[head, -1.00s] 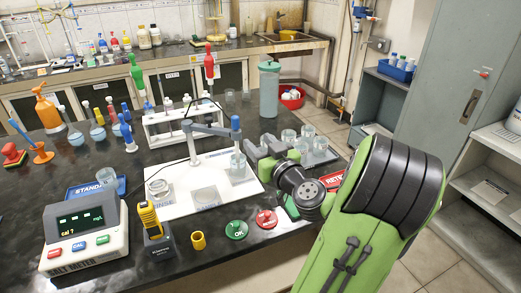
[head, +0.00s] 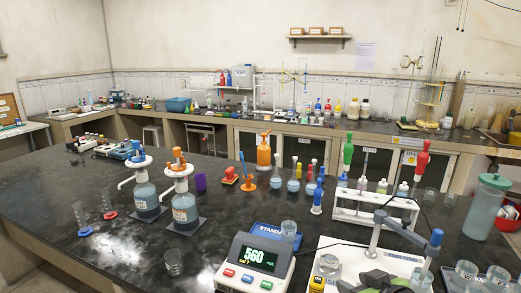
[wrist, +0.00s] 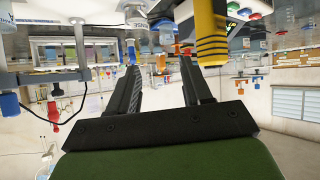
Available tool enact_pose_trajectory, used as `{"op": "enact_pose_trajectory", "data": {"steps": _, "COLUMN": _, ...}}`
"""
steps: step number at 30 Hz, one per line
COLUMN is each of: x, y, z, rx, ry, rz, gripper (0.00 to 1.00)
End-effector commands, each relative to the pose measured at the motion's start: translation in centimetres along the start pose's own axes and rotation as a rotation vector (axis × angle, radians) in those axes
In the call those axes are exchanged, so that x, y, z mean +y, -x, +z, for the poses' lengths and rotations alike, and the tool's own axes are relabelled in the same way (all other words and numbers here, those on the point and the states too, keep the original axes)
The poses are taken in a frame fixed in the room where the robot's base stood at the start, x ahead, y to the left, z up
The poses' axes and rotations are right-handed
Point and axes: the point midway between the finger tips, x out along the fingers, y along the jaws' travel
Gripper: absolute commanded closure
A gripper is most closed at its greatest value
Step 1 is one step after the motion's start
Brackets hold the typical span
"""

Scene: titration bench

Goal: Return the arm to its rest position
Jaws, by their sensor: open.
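My gripper (wrist: 160,66) shows in the wrist view, with its two dark fingers apart and nothing between them. The wrist picture is upside down, with bench things hanging from its top edge. A yellow and black handheld device (wrist: 208,32) is close beside the right finger in that picture; I cannot tell the gap. In the head view, a green and grey part of my arm (head: 384,280) shows at the bottom edge, in front of the white stand plate. The rest of my arm is out of that view.
The salt meter (head: 254,265) stands at the front, reading 560. Right of it are the titration stand (head: 378,232), a white rack (head: 374,210) and several beakers. Two dispenser bottles (head: 184,207) stand left. The dark bench (head: 75,190) has bare room at the left.

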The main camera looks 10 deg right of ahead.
Motion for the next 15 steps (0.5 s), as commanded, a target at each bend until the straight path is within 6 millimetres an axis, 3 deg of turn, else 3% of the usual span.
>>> {"op": "enact_pose_trajectory", "data": {"steps": 1, "x": -2.7, "y": 0.7, "z": -0.8, "rx": -0.072, "ry": 0.043, "rz": -0.037, "gripper": 0.51}}
{"op": "enact_pose_trajectory", "data": {"steps": 4, "x": -6.6, "y": 2.8, "z": -0.4, "rx": -0.222, "ry": 0.076, "rz": -0.062, "gripper": 0.51}}
{"op": "enact_pose_trajectory", "data": {"steps": 6, "x": -8.9, "y": 5.1, "z": -0.3, "rx": -0.313, "ry": 0.085, "rz": -0.055, "gripper": 0.51}}
{"op": "enact_pose_trajectory", "data": {"steps": 10, "x": -11.6, "y": 10.6, "z": 0.0, "rx": -0.426, "ry": 0.044, "rz": -0.005, "gripper": 0.51}}
{"op": "enact_pose_trajectory", "data": {"steps": 15, "x": -12.7, "y": 16.5, "z": 0.9, "rx": -0.492, "ry": -0.081, "rz": 0.039, "gripper": 0.51}}
